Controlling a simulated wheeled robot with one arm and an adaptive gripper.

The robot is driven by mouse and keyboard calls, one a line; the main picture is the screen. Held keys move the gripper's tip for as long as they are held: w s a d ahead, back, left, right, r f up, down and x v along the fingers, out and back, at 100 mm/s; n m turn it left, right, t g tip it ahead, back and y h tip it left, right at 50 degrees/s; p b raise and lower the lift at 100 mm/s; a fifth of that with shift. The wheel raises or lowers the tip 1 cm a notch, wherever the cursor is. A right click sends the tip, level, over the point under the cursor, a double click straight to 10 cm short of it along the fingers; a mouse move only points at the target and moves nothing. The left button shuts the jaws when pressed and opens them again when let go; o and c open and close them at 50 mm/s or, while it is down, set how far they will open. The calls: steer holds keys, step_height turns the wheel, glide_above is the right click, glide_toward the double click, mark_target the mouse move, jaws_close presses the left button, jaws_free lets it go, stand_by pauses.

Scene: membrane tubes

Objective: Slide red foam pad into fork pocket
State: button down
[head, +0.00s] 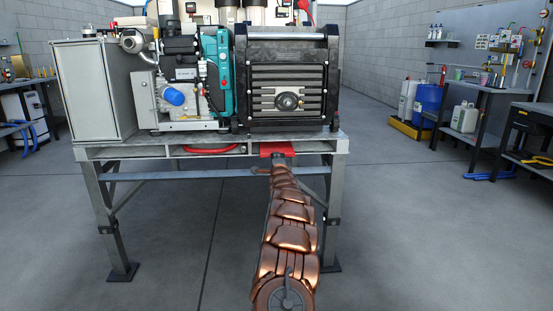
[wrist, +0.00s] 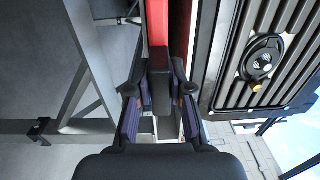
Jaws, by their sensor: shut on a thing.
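The red foam pad (head: 267,149) is at the front edge of the grey platform, at the right-hand fork pocket (head: 312,147), below the black louvred unit. My gripper (head: 281,161) is at the pad, mostly hidden behind my copper-coloured arm. In the wrist view the pad (wrist: 158,28) is a bright red strip just beyond the fingertips. My gripper (wrist: 160,90) is closed on a dark block-like part in line with the pad. I cannot tell how deep the pad sits in the pocket.
A red curved piece (head: 212,151) lies in the left-hand pocket opening. The platform (head: 110,153) stands on grey legs with a crossbar (head: 190,175) below. The louvred unit (head: 287,80) sits above the pad. Open floor (head: 420,230) lies to the right.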

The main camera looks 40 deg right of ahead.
steer(key=c, duration=1)
jaws_free()
steer(key=shift+o, duration=0.2)
steer(key=v, duration=1.2)
